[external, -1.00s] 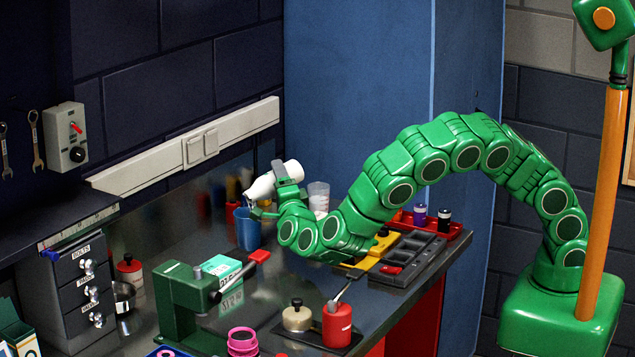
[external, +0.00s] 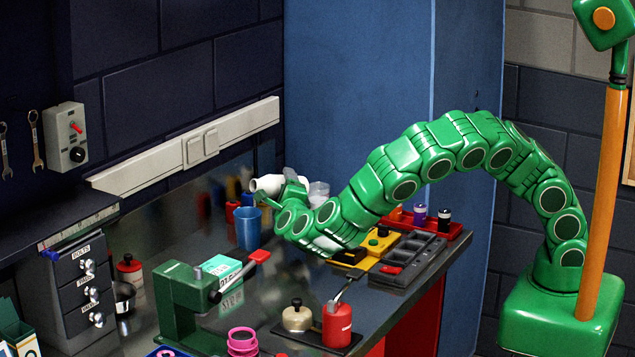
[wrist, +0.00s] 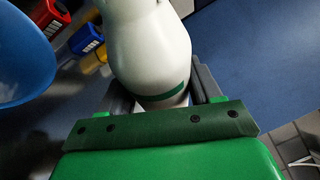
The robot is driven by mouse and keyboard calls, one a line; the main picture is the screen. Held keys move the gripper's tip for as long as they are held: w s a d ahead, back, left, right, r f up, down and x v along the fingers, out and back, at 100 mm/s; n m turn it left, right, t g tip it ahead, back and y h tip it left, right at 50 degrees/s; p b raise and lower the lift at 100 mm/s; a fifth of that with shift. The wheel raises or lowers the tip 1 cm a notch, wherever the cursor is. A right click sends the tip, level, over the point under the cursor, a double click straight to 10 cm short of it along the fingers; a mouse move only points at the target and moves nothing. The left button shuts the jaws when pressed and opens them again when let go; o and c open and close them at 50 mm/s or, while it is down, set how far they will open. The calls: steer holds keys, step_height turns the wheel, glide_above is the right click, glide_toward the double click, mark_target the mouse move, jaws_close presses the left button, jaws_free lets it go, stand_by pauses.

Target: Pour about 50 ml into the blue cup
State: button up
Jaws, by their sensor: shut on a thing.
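A white bottle (external: 268,185) is held in my gripper (external: 284,193), lying nearly on its side with its mouth toward the left. In the wrist view my gripper (wrist: 160,103) is shut around the white bottle (wrist: 150,50), which has a dark green band. The blue cup (wrist: 22,55) is at the left edge there, apart from the bottle. I see no stream, and the cup's liquid level is hidden.
A clear measuring beaker (external: 319,192) stands behind my gripper. Red, blue and yellow bins (external: 232,210) stand behind the cup. A green vise (external: 185,300), a teal box (external: 222,268) and a red can (external: 337,325) are nearer the front. A dark parts tray (external: 412,258) is at right.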

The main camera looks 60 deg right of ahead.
steer(key=shift+d, duration=0.15)
steer(key=shift+a+f+m+g+y, duration=0.25)
steer(key=shift+f+m+g, duration=0.35)
steer(key=shift+m, duration=0.5)
steer(key=shift+a+r+m+y, duration=0.25)
steer(key=shift+r+m+y, duration=0.2)
steer(key=shift+r+m, duration=0.3)
steer(key=shift+w+a+f+m+g+y, duration=0.15)
steer(key=shift+a+f+m+g+y, duration=0.15)
steer(key=shift+f+m, duration=0.35)
steer(key=shift+a+r+m+y, duration=0.1)
steer(key=shift+m+y, duration=0.2)
steer(key=shift+m, duration=0.5)
steer(key=shift+d+f+m+y, duration=0.25)
steer(key=shift+f+m+y, duration=0.3)
steer(key=shift+f, duration=0.25)
steer(key=shift+d+f+m+y+b, duration=0.15)
steer(key=shift+f+m+y, duration=0.3)
steer(key=shift+f+m, duration=0.25)
steer(key=shift+d+f+m+y+b, duration=0.15)
steer(key=shift+f+m+y, duration=0.3)
steer(key=shift+f, duration=0.3)
steer(key=shift+r+m+y, duration=0.45)
steer(key=shift+r+m, duration=0.1)
steer(key=shift+m, duration=0.15)
